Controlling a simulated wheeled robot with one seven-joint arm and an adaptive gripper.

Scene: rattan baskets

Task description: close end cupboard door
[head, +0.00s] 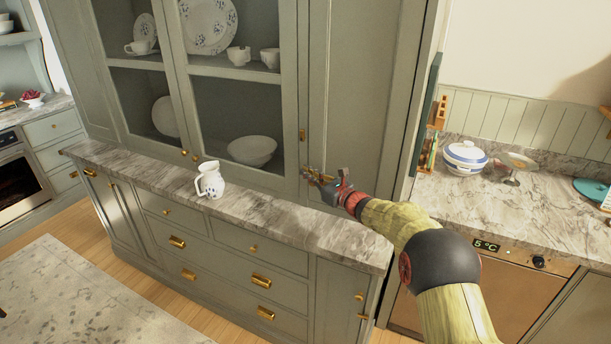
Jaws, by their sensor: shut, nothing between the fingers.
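The grey-green end cupboard door (362,95) is the tall panelled one at the right end of the dresser's upper part. It looks flush with the frame or very nearly so; I cannot tell if a small gap is left. My gripper (318,178) is at the door's lower left corner, just above the marble counter. Its fingers are shut with nothing between them. They are close to the door's face, but I cannot tell if they touch it. The gripper hides part of the door's lower edge.
A white patterned jug (210,180) stands on the marble counter (275,215), left of my gripper. Glazed doors (235,110) with crockery behind them are left of the end door. To the right, a worktop (500,215) holds a lidded blue-and-white pot (464,158).

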